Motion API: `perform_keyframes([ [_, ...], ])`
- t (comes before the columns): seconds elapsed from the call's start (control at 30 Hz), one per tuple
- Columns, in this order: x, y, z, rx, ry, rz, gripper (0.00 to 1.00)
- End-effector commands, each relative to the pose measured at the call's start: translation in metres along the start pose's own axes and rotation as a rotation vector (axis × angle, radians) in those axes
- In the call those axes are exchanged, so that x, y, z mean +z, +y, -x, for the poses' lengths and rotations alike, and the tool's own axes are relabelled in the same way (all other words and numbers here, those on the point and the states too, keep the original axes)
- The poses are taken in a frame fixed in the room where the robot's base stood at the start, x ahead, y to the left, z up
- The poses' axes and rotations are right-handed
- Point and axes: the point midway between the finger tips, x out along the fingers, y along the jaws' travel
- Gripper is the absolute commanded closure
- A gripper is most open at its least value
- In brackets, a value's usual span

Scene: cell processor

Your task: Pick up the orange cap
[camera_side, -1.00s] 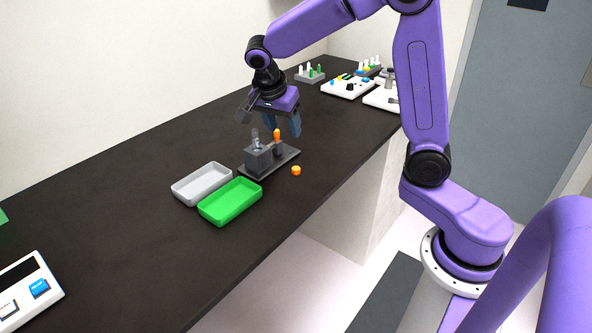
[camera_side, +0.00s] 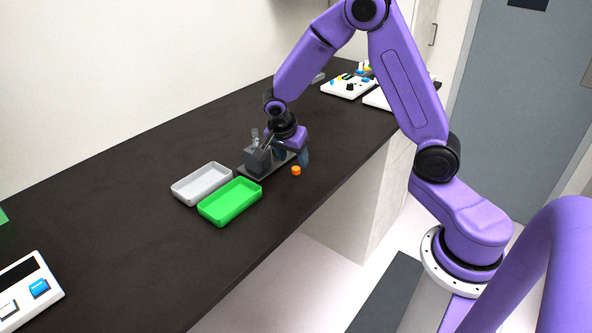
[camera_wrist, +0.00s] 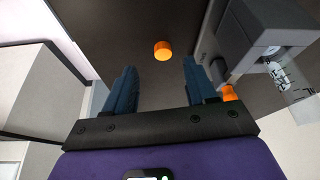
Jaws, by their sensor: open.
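The orange cap (camera_side: 296,171) is a small round piece lying on the dark counter, just in front of the grey stand. In the wrist view the orange cap (camera_wrist: 162,51) shows beyond the fingertips, roughly midway between them. My gripper (camera_side: 303,158) is low over the counter beside the grey stand, close behind the cap. In the wrist view my gripper (camera_wrist: 158,78) has its two blue fingers spread apart with nothing between them. The cap is not touched by either finger in that view.
The grey stand (camera_side: 256,160) holds a clear vial (camera_wrist: 290,75) and stands close beside my gripper. An orange-tipped piece (camera_wrist: 229,92) is near the right finger. A green tray (camera_side: 231,203) and a grey tray (camera_side: 202,184) lie left. The counter in front of the cap is clear.

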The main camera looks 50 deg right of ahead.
Motion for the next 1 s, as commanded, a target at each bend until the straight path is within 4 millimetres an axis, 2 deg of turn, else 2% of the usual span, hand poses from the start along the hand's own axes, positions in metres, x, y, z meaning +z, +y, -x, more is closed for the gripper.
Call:
perform_keyframes([
  [0.33, 0.001, -0.004, -0.042, 0.003, 0.0, 0.0, 0.44],
  [0.67, 0.001, -0.004, -0.046, 0.0, 0.0, 0.0, 0.44],
  [0.83, 0.001, -0.004, -0.046, 0.0, 0.0, 0.0, 0.99],
  [1.0, 0.001, -0.004, -0.046, 0.0, 0.0, 0.0, 1.0],
])
